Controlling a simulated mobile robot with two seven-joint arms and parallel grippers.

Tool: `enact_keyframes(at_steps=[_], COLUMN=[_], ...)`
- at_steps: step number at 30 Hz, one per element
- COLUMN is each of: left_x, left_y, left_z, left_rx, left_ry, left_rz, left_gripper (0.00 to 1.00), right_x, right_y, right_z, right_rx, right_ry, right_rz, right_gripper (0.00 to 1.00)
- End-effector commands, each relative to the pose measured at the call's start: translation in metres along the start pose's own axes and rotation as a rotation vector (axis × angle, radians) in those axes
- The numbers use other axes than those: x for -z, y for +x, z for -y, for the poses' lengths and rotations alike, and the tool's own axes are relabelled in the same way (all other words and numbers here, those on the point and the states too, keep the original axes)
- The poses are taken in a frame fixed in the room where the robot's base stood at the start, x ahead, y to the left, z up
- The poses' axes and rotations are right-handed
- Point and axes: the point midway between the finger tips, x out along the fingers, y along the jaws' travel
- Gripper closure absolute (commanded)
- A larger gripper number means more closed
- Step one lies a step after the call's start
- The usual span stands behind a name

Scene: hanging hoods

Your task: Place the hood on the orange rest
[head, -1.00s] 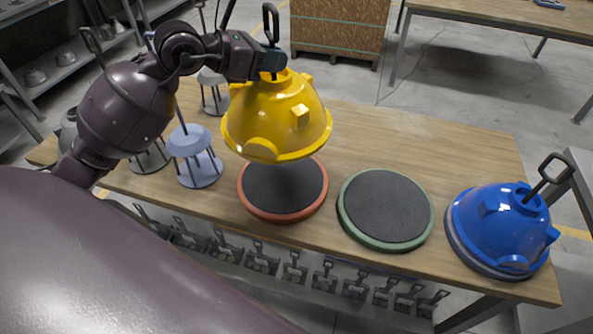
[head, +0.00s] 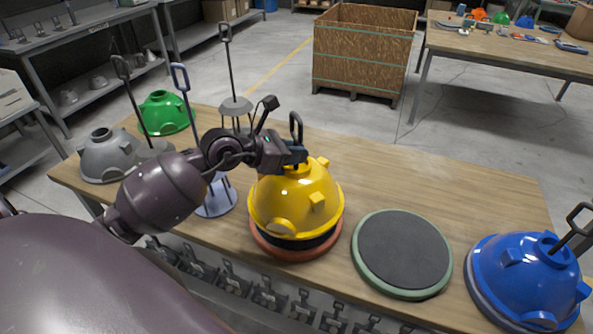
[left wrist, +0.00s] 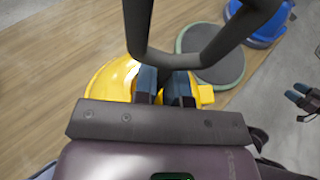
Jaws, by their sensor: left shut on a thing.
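The yellow hood (head: 293,205) is upright at the orange rest (head: 295,252), directly over its dark pad. A dark band of the pad shows between the hood's rim and the orange edge; I cannot tell whether the rim touches. My left gripper (head: 297,156) is shut on the hood's handle at its top. The dark handle loop (head: 296,127) rises above the fingers. In the left wrist view the fingers (left wrist: 165,88) are at the handle, with the yellow hood (left wrist: 112,78) below. Part of another gripper (left wrist: 305,98) shows at the right edge of that view; its jaws are unclear.
A green-rimmed rest (head: 402,252) stands empty to the right. A blue hood (head: 527,277) sits at the table's right end. Grey hood (head: 108,155), green hood (head: 163,112) and upright stands crowd the left. The wooden table (head: 430,185) is clear behind the rests.

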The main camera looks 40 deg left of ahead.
Motion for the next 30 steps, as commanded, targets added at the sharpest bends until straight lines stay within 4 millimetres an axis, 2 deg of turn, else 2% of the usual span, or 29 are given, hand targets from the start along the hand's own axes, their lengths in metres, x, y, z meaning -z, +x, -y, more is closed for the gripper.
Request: enact_keyframes(at_steps=[8, 16, 23, 24, 28, 30], left_x=[0.013, 0.046, 0.048, 0.049, 0.049, 0.049], left_y=[0.005, 0.017, 0.018, 0.018, 0.018, 0.018], left_z=[0.000, 0.000, 0.000, 0.000, 0.000, 0.000], left_rx=[0.000, 0.000, -0.001, 0.000, 0.000, 0.000], left_ry=[0.000, -0.001, 0.000, -0.001, 0.000, 0.000], left_rz=[0.004, 0.001, 0.003, 0.000, 0.000, 0.001], left_gripper=[1.00, 1.00, 1.00, 0.85, 0.66, 0.63], right_x=[0.004, -0.001, -0.004, -0.005, -0.008, -0.010], right_y=[0.005, 0.009, 0.007, 0.006, 0.004, 0.003], right_z=[0.001, 0.002, 0.001, 0.001, 0.001, 0.001], right_rx=[0.002, 0.004, 0.003, 0.002, 0.001, 0.000], right_ry=[-0.002, -0.003, -0.002, -0.001, -0.001, 0.000], right_rz=[-0.011, -0.009, -0.004, -0.001, 0.006, 0.008], right_gripper=[0.37, 0.37, 0.37, 0.37, 0.37, 0.37])
